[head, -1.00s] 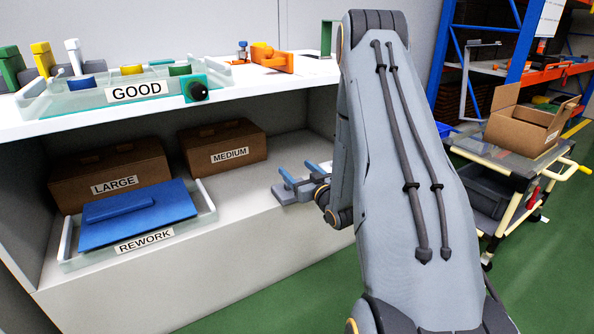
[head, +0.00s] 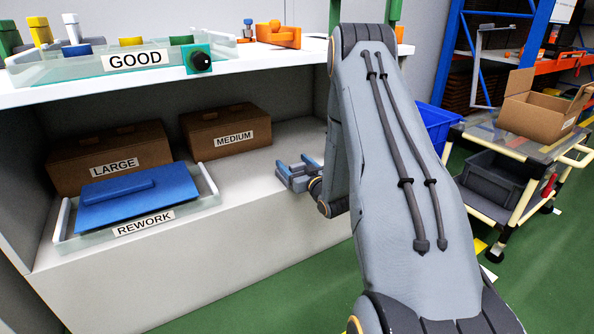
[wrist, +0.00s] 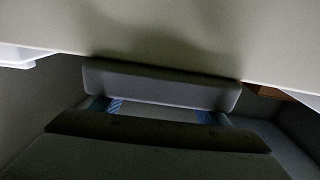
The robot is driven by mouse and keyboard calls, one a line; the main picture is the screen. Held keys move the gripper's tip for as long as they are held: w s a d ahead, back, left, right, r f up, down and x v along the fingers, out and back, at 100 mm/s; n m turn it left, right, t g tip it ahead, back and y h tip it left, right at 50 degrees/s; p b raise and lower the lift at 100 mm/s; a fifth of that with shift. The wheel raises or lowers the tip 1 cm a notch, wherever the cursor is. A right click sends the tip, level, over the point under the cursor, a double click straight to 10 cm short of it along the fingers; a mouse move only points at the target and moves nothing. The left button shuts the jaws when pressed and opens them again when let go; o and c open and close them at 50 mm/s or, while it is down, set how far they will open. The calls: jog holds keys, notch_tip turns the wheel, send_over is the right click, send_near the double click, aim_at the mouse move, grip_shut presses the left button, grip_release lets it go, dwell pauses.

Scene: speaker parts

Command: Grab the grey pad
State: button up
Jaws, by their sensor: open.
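My gripper (head: 297,172) is at the right front part of the lower shelf, its blue-lined jaws pointing left into the cabinet. The jaws are open, with nothing visible between them in the head view. In the dark wrist view, the gripper (wrist: 160,112) shows as two wide grey bars with blue strips between them, in front of a pale surface. I cannot make out a separate grey pad for sure in either view.
The lower shelf holds the LARGE box (head: 112,160), the MEDIUM box (head: 215,128) and the REWORK tray (head: 206,190) with a blue panel (head: 137,200). The GOOD tray (head: 95,68) is on the upper shelf. A cart (head: 517,147) stands at right. Shelf room beside the gripper is clear.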

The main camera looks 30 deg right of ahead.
aim_at(298, 167)
jog(key=shift+w, duration=0.2)
jog(key=c, duration=1.1)
jog(key=shift+s+p, duration=0.35)
jog(key=shift+s, duration=0.5)
jog(key=shift+s+d, duration=0.2)
jog(key=shift+s, duration=0.35)
jog(key=shift+a, duration=0.1)
jog(key=o, duration=1.1)
jog(key=shift+w+a, duration=0.1)
jog(key=shift+a, duration=0.05)
